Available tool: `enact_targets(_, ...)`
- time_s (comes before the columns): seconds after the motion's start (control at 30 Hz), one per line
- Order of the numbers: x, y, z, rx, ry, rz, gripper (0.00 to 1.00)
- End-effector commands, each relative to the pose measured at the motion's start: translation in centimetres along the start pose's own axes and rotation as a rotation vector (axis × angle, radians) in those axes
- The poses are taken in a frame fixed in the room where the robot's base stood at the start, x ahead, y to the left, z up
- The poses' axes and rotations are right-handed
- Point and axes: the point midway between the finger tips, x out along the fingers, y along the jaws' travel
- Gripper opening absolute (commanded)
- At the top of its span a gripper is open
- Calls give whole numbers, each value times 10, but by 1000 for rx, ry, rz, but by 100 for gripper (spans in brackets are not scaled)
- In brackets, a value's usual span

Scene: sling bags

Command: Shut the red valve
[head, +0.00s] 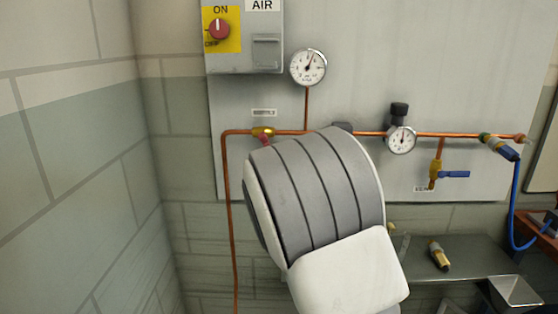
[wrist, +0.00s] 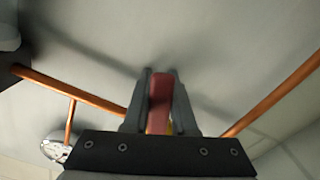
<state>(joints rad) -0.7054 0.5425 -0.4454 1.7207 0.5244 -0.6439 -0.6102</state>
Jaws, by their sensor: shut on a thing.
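The red valve's brass body (head: 263,132) sits on the horizontal copper pipe in the head view, near the pipe's left corner. A small part of its red handle (head: 265,141) shows just below the body; my arm hides the rest. In the wrist view the red handle (wrist: 159,102) stands between the two dark fingers of my gripper (wrist: 160,95), which is shut on it. A bit of yellow brass shows behind the handle's lower end. My gripper is hidden behind my arm in the head view. The handle's exact angle to the pipe is hard to tell.
The copper pipe (head: 232,210) turns down at the left. Gauges (head: 308,67) and (head: 401,139) sit above and right on the grey panel (head: 450,60). A blue-handled valve (head: 453,174) hangs at right. A grey shelf (head: 480,262) stands below. The wall corner is at left.

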Motion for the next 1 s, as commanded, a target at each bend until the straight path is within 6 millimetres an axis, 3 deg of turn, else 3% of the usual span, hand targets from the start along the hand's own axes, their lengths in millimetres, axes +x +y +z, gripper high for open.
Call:
enact_targets(0.5, 0, -22, -3, 355, 1, 1, 0)
enact_targets(1.0, 0, -27, -6, 431, 0, 0, 0)
